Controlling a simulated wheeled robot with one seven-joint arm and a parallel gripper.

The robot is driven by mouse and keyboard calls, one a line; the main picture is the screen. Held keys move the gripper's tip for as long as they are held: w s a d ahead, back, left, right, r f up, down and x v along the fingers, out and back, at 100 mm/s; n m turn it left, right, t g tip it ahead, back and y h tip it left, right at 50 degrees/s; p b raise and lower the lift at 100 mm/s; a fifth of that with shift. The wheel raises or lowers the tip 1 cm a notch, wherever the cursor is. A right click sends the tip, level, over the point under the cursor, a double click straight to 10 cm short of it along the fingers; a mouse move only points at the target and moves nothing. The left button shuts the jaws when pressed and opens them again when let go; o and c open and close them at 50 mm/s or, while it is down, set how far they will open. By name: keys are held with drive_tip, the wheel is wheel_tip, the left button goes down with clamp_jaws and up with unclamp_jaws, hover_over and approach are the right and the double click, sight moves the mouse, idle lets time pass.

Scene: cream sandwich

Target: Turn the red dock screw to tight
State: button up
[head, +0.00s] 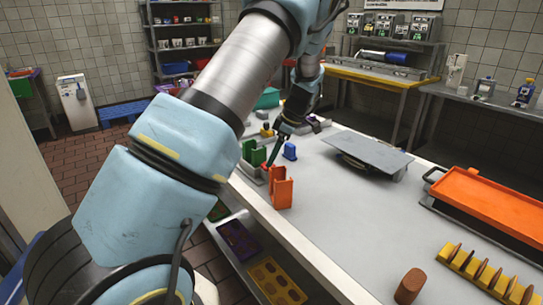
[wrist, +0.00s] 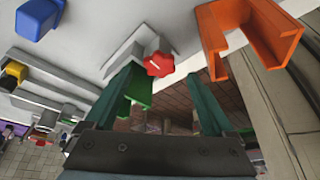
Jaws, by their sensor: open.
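The red dock screw (wrist: 158,64) is a lobed red knob with a pale mark on its face, on the side of a light grey dock block (wrist: 128,50) in the wrist view. My gripper (wrist: 165,74) has two dark green fingers, spread open, with the screw showing between their tips. I cannot tell whether either finger touches it. In the head view my gripper (head: 274,152) hangs at the near-left edge of the counter, beside the dock, and only a bit of red shows there.
An orange bracket (head: 281,190) stands close to my gripper, right of the screw in the wrist view (wrist: 252,40). A grey plate (head: 368,150) lies farther right; the counter between is clear.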

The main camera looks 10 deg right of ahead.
drive_tip(key=shift+x, duration=1.25)
drive_tip(key=shift+c, duration=0.4)
drive_tip(key=c, duration=1.3)
